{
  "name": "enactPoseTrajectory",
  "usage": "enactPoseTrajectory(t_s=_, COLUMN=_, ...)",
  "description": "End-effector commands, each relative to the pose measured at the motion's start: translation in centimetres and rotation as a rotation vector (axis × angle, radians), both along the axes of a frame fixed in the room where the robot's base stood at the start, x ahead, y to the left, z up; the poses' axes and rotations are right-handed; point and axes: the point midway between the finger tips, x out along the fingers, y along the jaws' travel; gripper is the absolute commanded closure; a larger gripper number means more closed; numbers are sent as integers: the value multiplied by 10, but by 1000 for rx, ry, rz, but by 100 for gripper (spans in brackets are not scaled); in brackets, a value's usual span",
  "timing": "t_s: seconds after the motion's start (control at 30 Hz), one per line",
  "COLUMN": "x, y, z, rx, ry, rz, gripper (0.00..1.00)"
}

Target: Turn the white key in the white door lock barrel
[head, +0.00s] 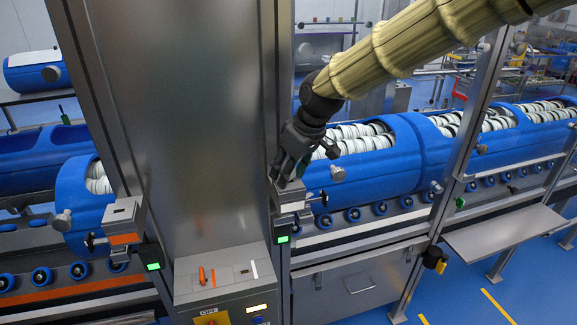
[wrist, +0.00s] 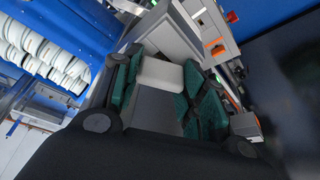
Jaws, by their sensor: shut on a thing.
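My gripper (head: 287,181) points down at the grey lock box with the white band (head: 292,207), on the post right of the steel column. In the wrist view the two green-padded fingers (wrist: 162,80) are shut on the white key (wrist: 160,73), which shows as a pale block between them. The barrel opening is hidden by the fingers and key. I cannot tell how deep the key sits or at what angle it is turned.
A similar lock box with an orange band (head: 123,222) is on the left post. The sloped panel (head: 222,281) below the column holds an upright orange key (head: 202,277) and a white strip (head: 254,269). Blue tubs (head: 365,165) on rollers stand close behind my gripper.

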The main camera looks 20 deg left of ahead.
Motion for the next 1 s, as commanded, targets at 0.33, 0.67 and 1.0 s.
enactPoseTrajectory(t_s=0.33, x=0, y=0, z=2, rx=1, ry=3, rz=95, gripper=84)
enactPoseTrajectory(t_s=0.67, x=0, y=0, z=2, rx=1, ry=1, rz=185, gripper=84)
enactPoseTrajectory(t_s=1.0, x=0, y=0, z=0, rx=1, ry=0, rz=230, gripper=84)
